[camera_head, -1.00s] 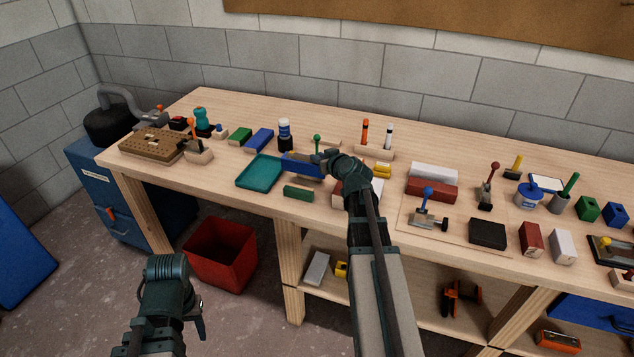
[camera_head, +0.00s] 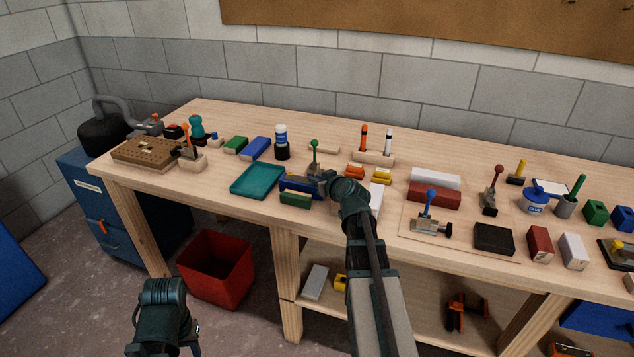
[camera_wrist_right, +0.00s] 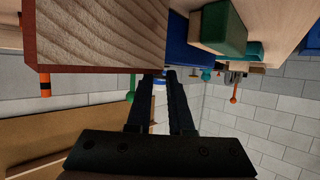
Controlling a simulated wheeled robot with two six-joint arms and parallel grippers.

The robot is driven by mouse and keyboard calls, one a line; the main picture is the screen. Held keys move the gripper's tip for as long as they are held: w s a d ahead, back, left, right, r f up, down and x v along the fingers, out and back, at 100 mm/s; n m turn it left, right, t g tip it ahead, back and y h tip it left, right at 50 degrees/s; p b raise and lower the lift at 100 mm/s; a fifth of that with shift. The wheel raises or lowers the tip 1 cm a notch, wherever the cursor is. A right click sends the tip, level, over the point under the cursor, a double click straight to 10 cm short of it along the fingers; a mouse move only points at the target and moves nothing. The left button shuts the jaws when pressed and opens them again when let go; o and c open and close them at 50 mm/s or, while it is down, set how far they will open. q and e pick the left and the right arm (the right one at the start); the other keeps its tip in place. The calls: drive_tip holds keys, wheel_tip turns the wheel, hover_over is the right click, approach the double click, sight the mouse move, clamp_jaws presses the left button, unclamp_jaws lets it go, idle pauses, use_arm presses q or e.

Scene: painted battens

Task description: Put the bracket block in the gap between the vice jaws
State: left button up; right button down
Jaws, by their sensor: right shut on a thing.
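My right gripper (camera_head: 322,183) reaches over the middle of the bench; its fingers also show in the right wrist view (camera_wrist_right: 180,78). It is shut on a long blue block (camera_head: 298,187), which shows in the wrist view too (camera_wrist_right: 185,42). The blue block is low, just behind a green block (camera_head: 296,199) near the front edge; I cannot tell whether it touches the surface. A green-handled clamp (camera_head: 315,150) stands right behind it, its base largely hidden. I cannot make out vice jaws or their gap for certain. My left gripper (camera_head: 165,322) hangs in front of the bench, fingertips unclear.
A teal tray (camera_head: 258,181) lies left of the blue block. Close to the wrist camera is a red-edged wooden block (camera_wrist_right: 95,35). To the right stand a blue-handled metal clamp (camera_head: 429,222) and a black block (camera_head: 494,239). A red bin (camera_head: 217,268) is on the floor.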

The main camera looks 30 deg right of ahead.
drive_tip(key=shift+f, duration=0.1)
drive_tip(key=c, duration=0.8)
unclamp_jaws()
drive_tip(key=shift+s+r, duration=0.2)
drive_tip(key=shift+r, duration=0.05)
drive_tip(key=p+v, duration=0.4)
drive_tip(key=v, duration=0.7)
drive_tip(key=shift+s+p, duration=0.3)
